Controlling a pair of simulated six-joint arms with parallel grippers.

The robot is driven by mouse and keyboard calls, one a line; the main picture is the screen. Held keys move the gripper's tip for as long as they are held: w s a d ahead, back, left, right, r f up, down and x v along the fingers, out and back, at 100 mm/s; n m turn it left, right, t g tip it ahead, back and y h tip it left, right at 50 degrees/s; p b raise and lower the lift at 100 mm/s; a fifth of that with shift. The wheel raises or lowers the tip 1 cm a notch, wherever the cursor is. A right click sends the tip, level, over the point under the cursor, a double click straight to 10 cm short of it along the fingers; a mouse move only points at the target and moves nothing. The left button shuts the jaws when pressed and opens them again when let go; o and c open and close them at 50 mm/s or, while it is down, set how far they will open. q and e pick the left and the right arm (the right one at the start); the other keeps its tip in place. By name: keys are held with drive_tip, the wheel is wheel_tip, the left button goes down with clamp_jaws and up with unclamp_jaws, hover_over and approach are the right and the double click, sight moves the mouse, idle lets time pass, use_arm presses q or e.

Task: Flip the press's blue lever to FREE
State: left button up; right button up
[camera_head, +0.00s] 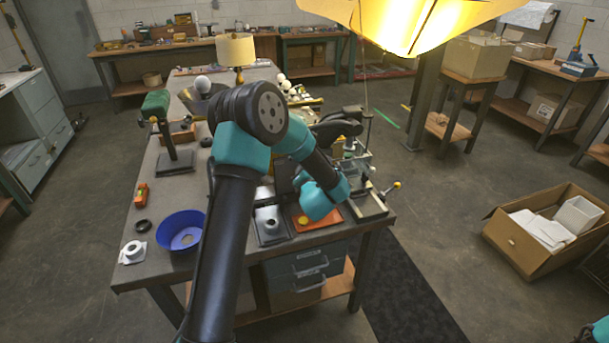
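My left arm rises from the bottom, bends over the workbench (185,208) and comes down near its front right part. Its teal wrist is above the front edge, beside an orange piece on a small tray. The fingers of my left gripper are hidden behind the wrist and forearm. A bench device with a yellow-knobbed handle (396,185) stands just right of the wrist; it may be the press. I cannot make out a blue lever or a FREE marking. Only a small teal bit of my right arm shows in the bottom right corner; its gripper is out of view.
A blue bowl (181,231), a white fitting (133,251) and a green-headed stand (155,104) are on the bench's left. A lit yellow shade (410,22) hangs at the top. A cardboard box (515,240) sits on the floor at right.

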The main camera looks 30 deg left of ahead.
use_arm(q)
drive_tip(key=shift+o, duration=0.3)
drive_tip(key=v, duration=1.7)
drive_tip(key=shift+s, duration=0.15)
drive_tip(key=shift+d, duration=0.1)
